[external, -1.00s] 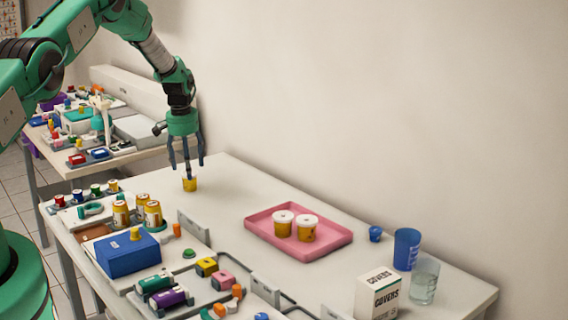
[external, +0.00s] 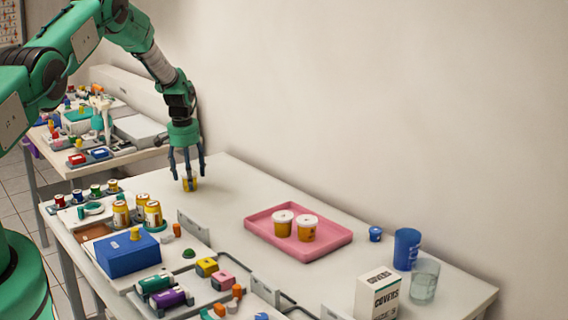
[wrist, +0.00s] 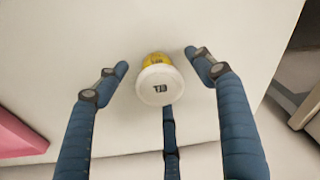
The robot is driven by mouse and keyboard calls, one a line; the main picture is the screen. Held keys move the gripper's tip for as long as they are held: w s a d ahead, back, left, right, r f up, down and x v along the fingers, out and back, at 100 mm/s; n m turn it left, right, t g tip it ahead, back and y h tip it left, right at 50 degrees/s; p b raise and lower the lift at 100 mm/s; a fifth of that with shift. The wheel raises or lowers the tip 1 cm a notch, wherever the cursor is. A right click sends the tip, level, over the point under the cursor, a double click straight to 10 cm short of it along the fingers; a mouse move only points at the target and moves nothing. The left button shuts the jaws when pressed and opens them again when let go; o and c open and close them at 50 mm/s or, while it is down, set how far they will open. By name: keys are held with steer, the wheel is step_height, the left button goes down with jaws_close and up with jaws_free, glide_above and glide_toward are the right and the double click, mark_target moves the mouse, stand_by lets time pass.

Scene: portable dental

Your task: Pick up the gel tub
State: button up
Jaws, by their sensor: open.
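The gel tub (external: 190,184) is a small yellow tub standing on the white table near its far left corner. In the external view the fingers partly hide the tub.
A pink tray (external: 330,241) with two white-lidded tubs (external: 283,222) stands to the right. Yellow cans (external: 153,214) and a blue box (external: 128,254) are nearer the front. The table around the gel tub is clear.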

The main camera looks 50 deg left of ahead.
steer(key=c, duration=1.3)
steer(key=shift+r, duration=0.15)
steer(key=shift+r, duration=1.6)
steer(key=s+d, duration=0.3)
steer(key=s, duration=0.1)
steer(key=s+d+r, duration=0.1)
steer(key=s+d, duration=0.2)
steer(key=s, duration=0.1)
steer(key=s+d, duration=0.3)
steer(key=s, duration=0.2)
steer(key=shift+d+r+b, duration=0.15)
steer(key=shift+r+b, duration=0.1)
steer(key=shift+b, duration=0.1)
